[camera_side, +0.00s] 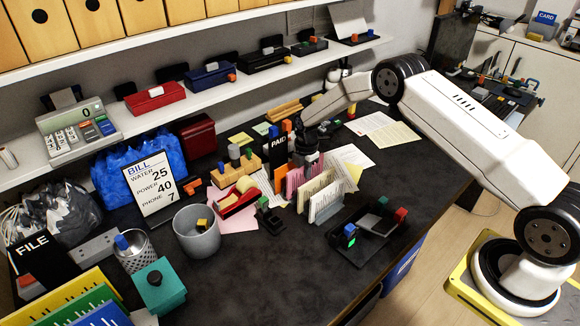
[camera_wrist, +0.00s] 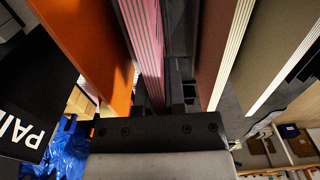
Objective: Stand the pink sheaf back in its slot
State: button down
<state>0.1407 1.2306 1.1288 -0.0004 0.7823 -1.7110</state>
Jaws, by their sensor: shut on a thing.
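The pink sheaf (camera_side: 292,181) stands upright among the papers of the sorter in the side view, below my gripper (camera_side: 306,163). In the wrist view the pink sheaf (camera_wrist: 143,40) shows striped edges between an orange panel (camera_wrist: 85,40) on its left and a dark gap on its right. My gripper (camera_wrist: 158,98) is shut on the sheaf near the bottom middle of the wrist view. The fingertips are partly hidden by the sheaf and the panels. Whether the sheaf's lower edge touches the slot floor cannot be told.
Cream sheaves (camera_side: 324,196) stand in the sorter just in front. A brown panel (camera_wrist: 210,40) and white sheets stand close at the right in the wrist view. A black PAID block (camera_side: 279,150) is close behind. A black tray (camera_side: 372,228) lies to the right.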

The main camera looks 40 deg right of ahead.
jog(key=shift+f, duration=0.3)
dwell(0.4)
jog(key=shift+f, duration=0.3)
jog(key=shift+f, duration=0.35)
dwell(0.5)
jog(key=c, duration=0.6)
grip_release()
jog(key=shift+r, duration=0.1)
jog(key=shift+r, duration=3.8)
